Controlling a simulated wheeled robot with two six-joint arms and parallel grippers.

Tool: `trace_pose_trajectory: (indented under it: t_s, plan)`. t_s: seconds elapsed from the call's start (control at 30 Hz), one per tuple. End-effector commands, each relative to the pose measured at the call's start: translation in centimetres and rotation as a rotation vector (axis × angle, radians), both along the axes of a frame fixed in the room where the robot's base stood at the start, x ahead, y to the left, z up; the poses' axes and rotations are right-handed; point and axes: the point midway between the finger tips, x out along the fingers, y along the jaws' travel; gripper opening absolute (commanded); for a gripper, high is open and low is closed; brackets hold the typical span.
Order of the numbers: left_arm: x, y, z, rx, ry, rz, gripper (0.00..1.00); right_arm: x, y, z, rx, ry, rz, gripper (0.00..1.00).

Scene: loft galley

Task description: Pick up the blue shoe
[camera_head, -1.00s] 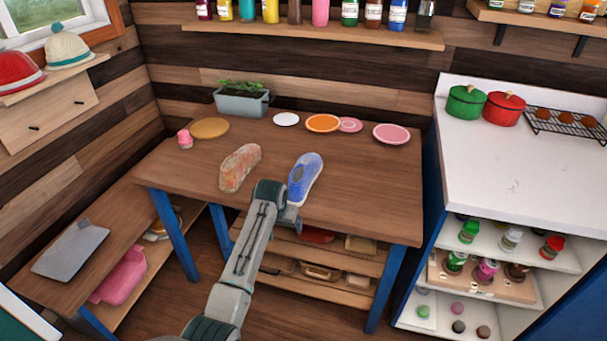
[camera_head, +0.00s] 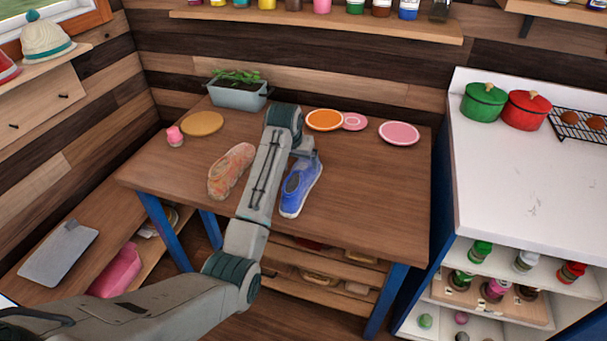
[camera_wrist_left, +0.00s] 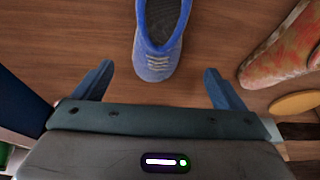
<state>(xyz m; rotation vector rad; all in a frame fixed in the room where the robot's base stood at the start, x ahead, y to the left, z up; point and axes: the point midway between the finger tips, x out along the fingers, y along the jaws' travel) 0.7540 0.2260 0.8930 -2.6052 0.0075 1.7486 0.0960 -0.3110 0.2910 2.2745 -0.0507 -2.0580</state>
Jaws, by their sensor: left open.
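The blue shoe (camera_head: 301,189) lies on the wooden table, just right of my left forearm in the head view. In the left wrist view the blue shoe (camera_wrist_left: 160,42) is at the top centre, its laces toward the gripper and one end cut off by the frame. My left gripper (camera_head: 306,157) is over the far end of the shoe. In the left wrist view the left gripper (camera_wrist_left: 156,82) is open, one finger on each side of the shoe's line, with clear gaps. My right gripper is in no view.
A patterned orange shoe (camera_head: 230,170) lies left of the arm; it also shows in the wrist view (camera_wrist_left: 285,52). Plates (camera_head: 324,120), a planter (camera_head: 238,95) and a pink jar (camera_head: 175,136) stand toward the back. The table's right front (camera_head: 385,200) is clear.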

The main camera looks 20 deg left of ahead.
Motion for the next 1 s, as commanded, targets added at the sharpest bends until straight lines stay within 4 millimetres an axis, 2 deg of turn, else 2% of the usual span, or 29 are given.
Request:
trace_pose_trajectory:
  t_s: [0.2, 0.47, 0.7, 0.83, 1.0]
  plan:
    - [1.2, 0.0, -3.2, 0.000, 0.005, 0.000, 0.92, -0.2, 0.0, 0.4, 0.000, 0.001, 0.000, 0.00]
    - [1.9, -0.1, -5.3, -0.001, 0.005, 0.000, 0.92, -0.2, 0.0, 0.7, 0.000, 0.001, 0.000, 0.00]
    - [2.7, -0.4, -8.7, 0.000, 0.004, 0.000, 0.92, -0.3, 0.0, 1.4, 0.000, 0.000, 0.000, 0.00]
    - [3.1, -0.4, -9.6, 0.000, 0.003, 0.000, 0.92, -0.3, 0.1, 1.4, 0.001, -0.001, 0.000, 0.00]
    - [3.1, -0.4, -9.8, 0.000, 0.002, 0.000, 0.92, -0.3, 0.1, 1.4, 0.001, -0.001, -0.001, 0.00]
